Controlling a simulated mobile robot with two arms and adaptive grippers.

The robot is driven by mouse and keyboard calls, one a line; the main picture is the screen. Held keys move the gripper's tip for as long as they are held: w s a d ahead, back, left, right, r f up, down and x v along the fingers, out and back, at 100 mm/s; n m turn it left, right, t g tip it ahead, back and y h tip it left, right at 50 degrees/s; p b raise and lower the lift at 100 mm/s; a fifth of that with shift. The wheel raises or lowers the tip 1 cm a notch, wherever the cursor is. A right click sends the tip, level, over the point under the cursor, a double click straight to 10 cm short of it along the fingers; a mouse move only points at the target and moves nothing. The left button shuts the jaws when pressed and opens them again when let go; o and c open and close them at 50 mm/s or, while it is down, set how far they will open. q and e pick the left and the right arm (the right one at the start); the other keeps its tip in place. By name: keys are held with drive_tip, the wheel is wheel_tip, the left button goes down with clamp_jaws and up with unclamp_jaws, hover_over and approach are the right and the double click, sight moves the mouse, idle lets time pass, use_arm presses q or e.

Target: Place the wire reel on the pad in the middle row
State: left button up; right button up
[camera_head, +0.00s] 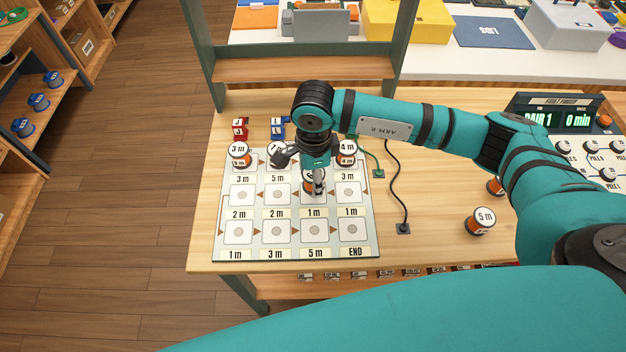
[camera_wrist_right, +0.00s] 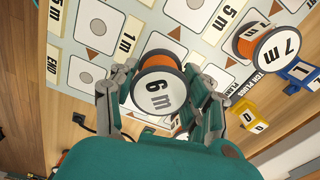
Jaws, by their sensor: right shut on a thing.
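My right gripper (camera_head: 318,190) points down over the board (camera_head: 224,215), at the third pad from the left in the middle row. It is shut on an orange wire reel with white ends (camera_head: 308,187). In the wrist view this reel (camera_wrist_right: 158,88) shows its white face marked 6 m between the fingers (camera_wrist_right: 160,100). The gripper and reel hide most of that pad, and I cannot tell whether the reel touches it. The middle row's other pads, such as the left one (camera_head: 242,195) and the right one (camera_head: 347,193), are bare. My left gripper is not in view.
Reels marked 3 m (camera_head: 239,154) and 4 m (camera_head: 347,151) stand along the back row. A 7 m reel (camera_wrist_right: 272,48) shows in the wrist view. A 5 m reel (camera_head: 481,221) stands on the table right of the board. A black cable (camera_head: 398,190) lies between them. The front row is bare.

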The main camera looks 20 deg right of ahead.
drive_tip(key=shift+w+f, duration=0.1)
drive_tip(key=shift+w, duration=0.05)
drive_tip(key=shift+f, duration=0.3)
wheel_tip(320, 180, down, 2)
drive_tip(key=shift+f+p, duration=0.15)
drive_tip(key=shift+p, duration=0.55)
drive_tip(key=shift+f, duration=0.2)
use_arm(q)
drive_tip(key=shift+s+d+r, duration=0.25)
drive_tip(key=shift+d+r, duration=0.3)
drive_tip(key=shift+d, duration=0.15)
use_arm(e)
drive_tip(key=shift+f, duration=0.15)
drive_tip(key=o, duration=1.2)
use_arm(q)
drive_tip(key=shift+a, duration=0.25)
